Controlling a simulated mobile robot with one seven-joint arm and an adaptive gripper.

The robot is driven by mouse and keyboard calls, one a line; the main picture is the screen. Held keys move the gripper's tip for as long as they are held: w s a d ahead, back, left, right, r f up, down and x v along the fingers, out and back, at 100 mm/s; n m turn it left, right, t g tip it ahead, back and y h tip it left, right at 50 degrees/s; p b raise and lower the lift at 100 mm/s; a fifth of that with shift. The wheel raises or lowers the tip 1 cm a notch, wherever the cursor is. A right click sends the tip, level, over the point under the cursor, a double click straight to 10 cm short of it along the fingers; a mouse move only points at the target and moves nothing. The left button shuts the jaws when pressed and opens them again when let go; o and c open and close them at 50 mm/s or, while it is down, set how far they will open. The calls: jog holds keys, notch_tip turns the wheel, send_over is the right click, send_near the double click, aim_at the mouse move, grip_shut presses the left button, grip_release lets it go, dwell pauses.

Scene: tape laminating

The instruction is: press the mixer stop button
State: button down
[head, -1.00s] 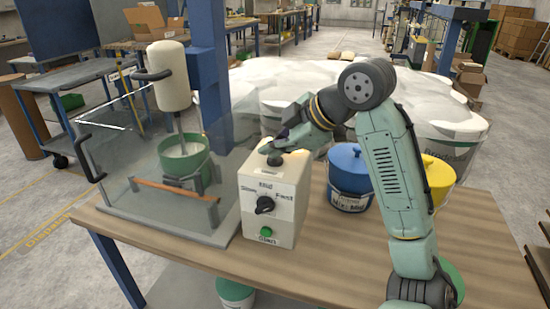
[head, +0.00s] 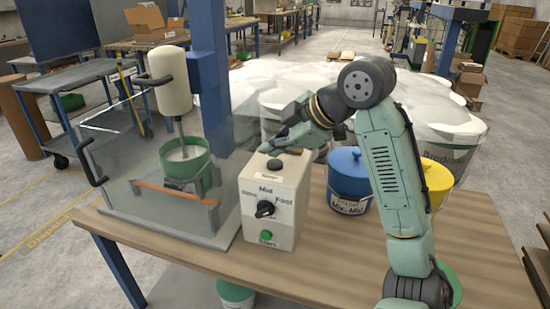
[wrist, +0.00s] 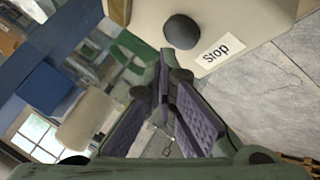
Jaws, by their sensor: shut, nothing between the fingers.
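The mixer control box (head: 270,207) is pale and stands on the wooden table. The dark round stop button (head: 274,164) is on its top, above a small label. In the wrist view the stop button (wrist: 182,32) is just beyond my fingertips, beside a white "Stop" label (wrist: 216,53). My gripper (head: 268,149) is shut and empty, its fingertips just behind the button in the head view; a gap or contact is hard to judge. The mixer (head: 170,82) stands left of the box, its head above a green bowl (head: 186,158).
The black speed knob (head: 265,209) and green start button (head: 266,237) are on the box front. A clear guard (head: 125,175) surrounds the mixer. A blue bucket (head: 348,175) and yellow bucket (head: 438,175) stand right of the box. The front table is clear.

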aim_at(275, 165)
notch_tip(275, 165, up, 5)
jog(key=p, duration=0.4)
dwell(0.3)
jog(key=shift+d, duration=0.15)
dwell(0.4)
